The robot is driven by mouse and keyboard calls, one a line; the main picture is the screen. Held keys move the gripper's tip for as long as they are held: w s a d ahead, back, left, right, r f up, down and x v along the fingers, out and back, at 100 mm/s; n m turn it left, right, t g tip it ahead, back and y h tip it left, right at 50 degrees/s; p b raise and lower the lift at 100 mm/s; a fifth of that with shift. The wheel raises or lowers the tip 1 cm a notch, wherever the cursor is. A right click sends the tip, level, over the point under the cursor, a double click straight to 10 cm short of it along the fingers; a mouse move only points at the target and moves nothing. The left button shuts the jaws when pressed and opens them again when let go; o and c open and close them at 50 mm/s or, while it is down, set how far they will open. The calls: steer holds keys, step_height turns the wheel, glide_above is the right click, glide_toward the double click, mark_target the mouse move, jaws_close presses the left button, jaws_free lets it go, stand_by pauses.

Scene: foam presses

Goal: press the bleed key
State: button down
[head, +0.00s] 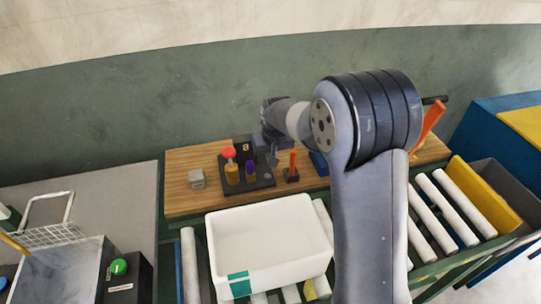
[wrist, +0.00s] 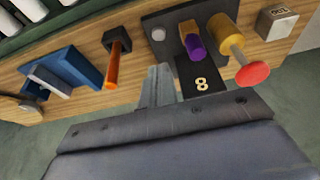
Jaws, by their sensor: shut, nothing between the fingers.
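A dark control panel (wrist: 155,20) on the wooden bench carries a small grey round button (wrist: 158,34), a purple knob (wrist: 195,45) on a yellow base and a red mushroom head (wrist: 252,74) on a yellow post. A black plate (wrist: 203,82) marked 8 stands at its edge. No label reading bleed is visible, so I cannot tell which of these is the bleed key. In the head view, the red head (head: 229,153) and purple knob (head: 249,168) show left of my gripper (head: 272,158). My gripper is shut and empty, above the panel's back right part; its fingers (wrist: 158,70) show in the wrist view.
An orange-handled lever (wrist: 113,68) and a blue holder (wrist: 62,68) stand beside the panel. A small grey block (head: 196,179) sits on the bench at left. A white tub (head: 265,280) stands in front, with rollers (head: 462,200) to the right. A green wall (head: 130,110) rises behind.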

steer(key=b, duration=0.2)
glide_toward(268, 179)
steer(key=w+f, duration=0.2)
steer(key=f, duration=0.1)
steer(key=w+a+f, duration=0.1)
steer(key=f, duration=0.1)
steer(key=shift+w, duration=0.1)
steer(key=shift+f, duration=0.5)
steer(key=shift+f+b, duration=0.75)
steer(key=shift+b, duration=0.3)
steer(key=shift+d+f+b, duration=0.1)
steer(key=shift+f+b, duration=0.2)
steer(key=shift+b, duration=0.1)
steer(key=shift+s+f, duration=0.1)
steer(key=shift+s, duration=0.1)
steer(key=w+a+p+v, duration=0.1)
steer(key=p+v, duration=0.4)
steer(key=v, duration=0.9)
steer(key=shift+w+d+r, duration=0.15)
steer(key=shift+d+r, duration=0.1)
steer(key=shift+r, duration=0.3)
